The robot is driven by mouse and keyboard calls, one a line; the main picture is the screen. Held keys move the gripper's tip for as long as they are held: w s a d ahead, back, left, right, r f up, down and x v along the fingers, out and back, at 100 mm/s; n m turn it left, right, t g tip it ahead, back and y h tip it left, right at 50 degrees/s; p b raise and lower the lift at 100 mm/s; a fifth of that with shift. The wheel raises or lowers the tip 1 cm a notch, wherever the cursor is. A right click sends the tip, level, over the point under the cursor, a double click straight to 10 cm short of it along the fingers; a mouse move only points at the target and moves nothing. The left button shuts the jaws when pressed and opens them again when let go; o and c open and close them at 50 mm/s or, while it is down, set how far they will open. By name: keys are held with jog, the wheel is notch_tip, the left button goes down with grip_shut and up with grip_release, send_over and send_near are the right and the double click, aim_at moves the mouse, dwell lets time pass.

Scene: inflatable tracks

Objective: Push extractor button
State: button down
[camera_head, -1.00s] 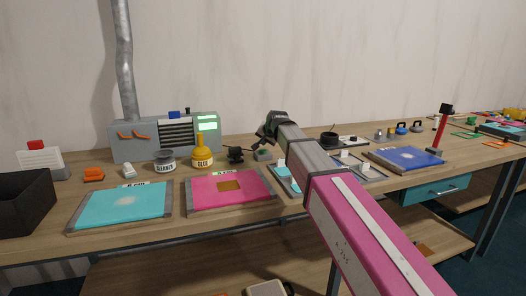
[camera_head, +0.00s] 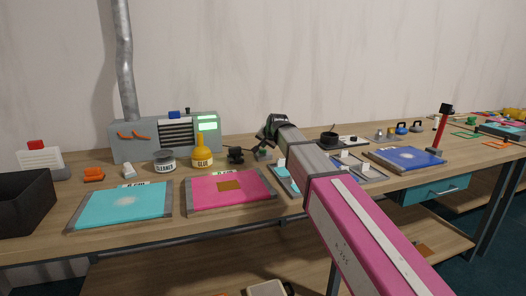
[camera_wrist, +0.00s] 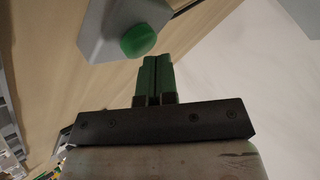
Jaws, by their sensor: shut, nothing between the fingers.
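A green round button (camera_wrist: 138,40) sits on a grey housing (camera_wrist: 105,28) at the top of the wrist view. In the head view, a small grey box (camera_head: 262,155) stands on the bench just below my gripper. My gripper (camera_wrist: 155,58) shows its green fingers pressed together, with nothing between them. Its tips appear just below the button in the wrist view; I cannot tell whether they touch it. In the head view my gripper (camera_head: 264,140) points down toward the bench, partly hidden by my wrist. The grey extractor machine (camera_head: 128,150) with a metal duct stands at the back left.
A yellow glue bottle (camera_head: 202,154), a cleaner tin (camera_head: 164,162) and a small black object (camera_head: 235,155) stand left of my gripper. Pink (camera_head: 205,199) and cyan (camera_head: 105,212) panels lie in front. A black pot (camera_head: 329,139) stands to the right.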

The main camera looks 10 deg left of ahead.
aim_at(264, 150)
jog(key=shift+f, duration=0.35)
jog(key=shift+r, duration=0.95)
notch_tip(264, 150, up, 6)
dwell(0.8)
jog(key=shift+s+d, duration=0.1)
